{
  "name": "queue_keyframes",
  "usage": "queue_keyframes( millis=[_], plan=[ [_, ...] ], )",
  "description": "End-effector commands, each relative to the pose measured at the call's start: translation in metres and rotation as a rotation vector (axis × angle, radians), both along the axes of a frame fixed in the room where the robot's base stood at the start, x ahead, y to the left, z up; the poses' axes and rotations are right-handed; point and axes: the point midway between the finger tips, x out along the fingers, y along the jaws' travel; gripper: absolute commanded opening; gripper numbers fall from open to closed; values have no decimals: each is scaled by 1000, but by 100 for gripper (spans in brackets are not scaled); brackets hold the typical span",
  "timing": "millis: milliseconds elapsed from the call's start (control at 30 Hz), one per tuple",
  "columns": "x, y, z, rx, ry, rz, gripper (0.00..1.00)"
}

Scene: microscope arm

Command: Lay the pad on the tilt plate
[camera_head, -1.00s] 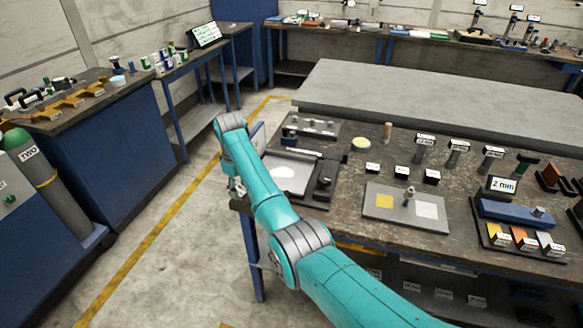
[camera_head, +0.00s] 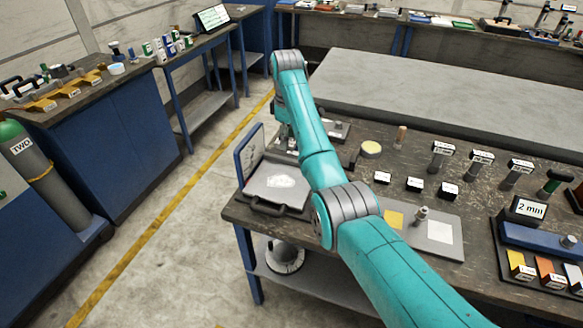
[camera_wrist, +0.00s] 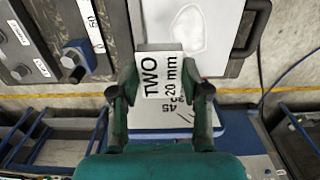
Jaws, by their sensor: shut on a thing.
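My gripper (camera_wrist: 158,90) shows in the wrist view, its two green fingers shut on a white-faced piece labelled "TWO 20 mm" (camera_wrist: 165,75), which looks like the pad. In the head view my arm's end hides most of the gripper and the held piece. A pale plate with a white rounded patch (camera_head: 280,183) lies in a dark frame at the table's left end, with a blue-rimmed panel (camera_head: 248,155) standing tilted at its left. The plate also shows at the top of the wrist view (camera_wrist: 190,30). I cannot tell for sure that it is the tilt plate. The held piece appears apart from it.
A grey board (camera_head: 438,248) with a yellow and a white square stands right of my arm. Small labelled black blocks (camera_head: 414,184) and a round pale dish (camera_head: 371,148) lie behind it. A round device (camera_head: 285,257) sits on the lower shelf. Floor left of the table is clear.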

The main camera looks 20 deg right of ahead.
Motion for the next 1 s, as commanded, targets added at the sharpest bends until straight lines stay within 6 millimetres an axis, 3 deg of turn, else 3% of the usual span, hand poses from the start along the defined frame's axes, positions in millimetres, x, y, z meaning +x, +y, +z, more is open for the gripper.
queue_keyframes(
  millis=[200,433,700,1000],
  plan=[
    [-1,0,-33,0,2,-1,0],
    [0,0,-52,0,2,-1,0],
    [0,0,-89,0,1,-1,0],
    [0,0,-92,0,0,-2,0]
  ],
)
